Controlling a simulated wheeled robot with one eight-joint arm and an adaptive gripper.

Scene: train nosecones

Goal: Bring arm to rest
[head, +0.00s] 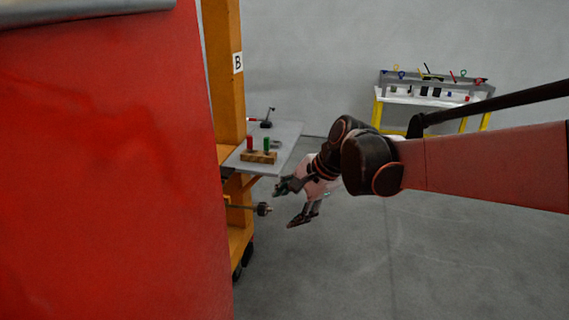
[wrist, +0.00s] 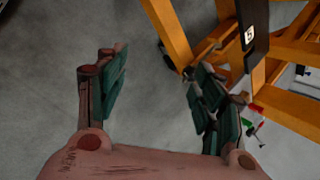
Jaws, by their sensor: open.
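My gripper (head: 292,204) is open and empty in the head view, at the end of my pinkish-red arm. It hangs just right of and a little below a grey shelf (head: 291,143) on an orange frame. In the wrist view my gripper's two green-padded fingers (wrist: 157,90) are spread wide, with grey floor between them. The right finger overlaps part of the orange frame (wrist: 168,30) in that view; I cannot tell how close they are.
A big red panel (head: 110,170) fills the left. The shelf bears a wooden block (head: 258,157) with a red and a green peg. A metal rod end (head: 264,209) sticks out below it. A workbench with yellow legs (head: 378,113) stands at the back wall. Grey floor (head: 400,265) is clear.

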